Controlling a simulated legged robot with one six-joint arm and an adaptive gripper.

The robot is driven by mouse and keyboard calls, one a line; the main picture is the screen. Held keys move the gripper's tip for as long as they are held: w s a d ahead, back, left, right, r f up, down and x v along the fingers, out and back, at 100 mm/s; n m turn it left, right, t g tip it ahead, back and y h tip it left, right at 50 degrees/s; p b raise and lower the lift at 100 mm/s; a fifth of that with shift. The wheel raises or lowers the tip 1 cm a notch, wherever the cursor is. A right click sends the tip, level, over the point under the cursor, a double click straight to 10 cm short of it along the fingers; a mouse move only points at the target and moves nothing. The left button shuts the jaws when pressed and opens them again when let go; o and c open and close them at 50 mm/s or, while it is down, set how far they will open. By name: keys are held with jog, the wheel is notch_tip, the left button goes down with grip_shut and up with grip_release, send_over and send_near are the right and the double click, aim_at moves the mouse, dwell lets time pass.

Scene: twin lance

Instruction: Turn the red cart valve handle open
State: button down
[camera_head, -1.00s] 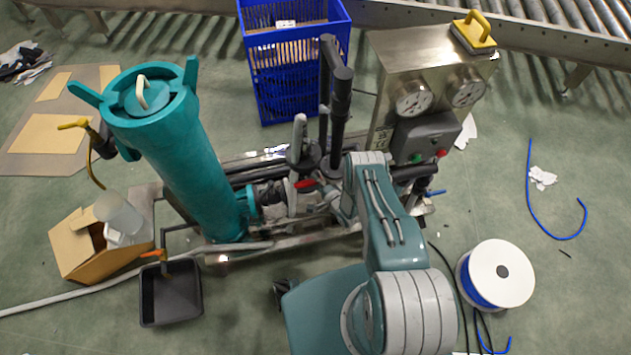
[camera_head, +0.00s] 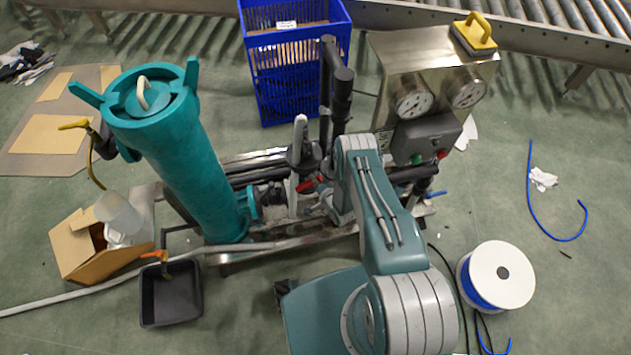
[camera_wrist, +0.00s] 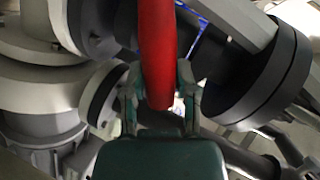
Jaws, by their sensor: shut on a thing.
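The red valve handle (camera_wrist: 157,50) runs from the top of the wrist view down between the fingertips of my gripper (camera_wrist: 160,92). The fingers are shut on its lower end, one on each side. In the head view a small part of the red handle (camera_head: 307,186) shows beside the pipework, left of my arm. My gripper is mostly hidden there behind my own arm. The cart (camera_head: 300,246) carries the valve, dark pipes and a tall teal filter vessel (camera_head: 180,155).
A steel panel with gauges (camera_head: 413,104) stands right of the handle. A blue crate (camera_head: 283,80) is behind the cart. A black tray (camera_head: 171,294), a cardboard box (camera_head: 80,245) and a cable spool (camera_head: 503,272) lie on the floor. Pipes and flanges (camera_wrist: 255,80) crowd the gripper.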

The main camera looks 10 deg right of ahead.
jog(key=shift+w+a+r, duration=0.1)
jog(key=shift+w+r, duration=0.05)
jog(key=shift+r, duration=0.05)
dwell(0.4)
jog(key=shift+c, duration=2)
grip_release()
jog(key=shift+n, duration=0.3)
jog(key=shift+s, duration=0.3)
jog(key=v, duration=1.1)
jog(key=shift+s, duration=0.3)
jog(key=shift+r, duration=0.1)
